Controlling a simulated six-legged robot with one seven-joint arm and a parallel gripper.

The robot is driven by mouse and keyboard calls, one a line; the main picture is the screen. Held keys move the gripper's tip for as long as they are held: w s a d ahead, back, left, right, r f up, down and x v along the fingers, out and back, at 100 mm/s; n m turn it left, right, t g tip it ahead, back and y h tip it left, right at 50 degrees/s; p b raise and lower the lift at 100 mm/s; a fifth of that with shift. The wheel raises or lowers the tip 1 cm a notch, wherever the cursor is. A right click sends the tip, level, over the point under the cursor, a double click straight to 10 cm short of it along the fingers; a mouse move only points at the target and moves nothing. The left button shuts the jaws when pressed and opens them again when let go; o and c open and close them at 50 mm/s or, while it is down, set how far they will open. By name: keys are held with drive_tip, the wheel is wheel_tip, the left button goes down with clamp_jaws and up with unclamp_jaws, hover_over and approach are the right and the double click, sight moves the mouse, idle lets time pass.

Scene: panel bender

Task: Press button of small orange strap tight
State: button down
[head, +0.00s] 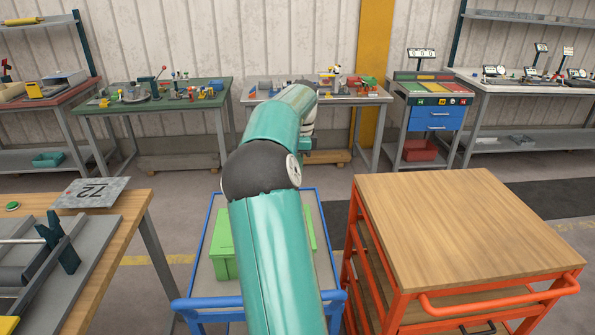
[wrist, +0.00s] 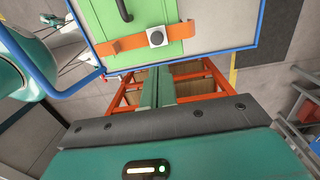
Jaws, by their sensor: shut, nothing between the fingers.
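A green case (wrist: 135,20) with a dark handle lies on the blue-framed cart (wrist: 215,68) in the wrist view. A short orange strap (wrist: 125,43) crosses the case. A pale square block with a dark round button (wrist: 156,37) sits on the strap. My gripper (wrist: 158,72) is shut and empty, its fingertips just below the button in the picture. I cannot tell how far above the case they are. In the head view the green case (head: 222,258) shows on the blue cart (head: 205,245), largely hidden by my arm. The strap and button are hidden there.
An orange cart with a wooden top (head: 470,225) stands right of the blue cart. A wooden workbench with a grey machine (head: 40,255) and a sign marked 72 (head: 90,193) is at left. Cluttered benches line the back wall, with open floor before them.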

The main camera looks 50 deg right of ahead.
drive_tip(key=f, duration=1.1)
drive_tip(key=shift+w+a+f, duration=0.15)
drive_tip(key=shift+a+f, duration=0.1)
drive_tip(key=shift+a, duration=0.15)
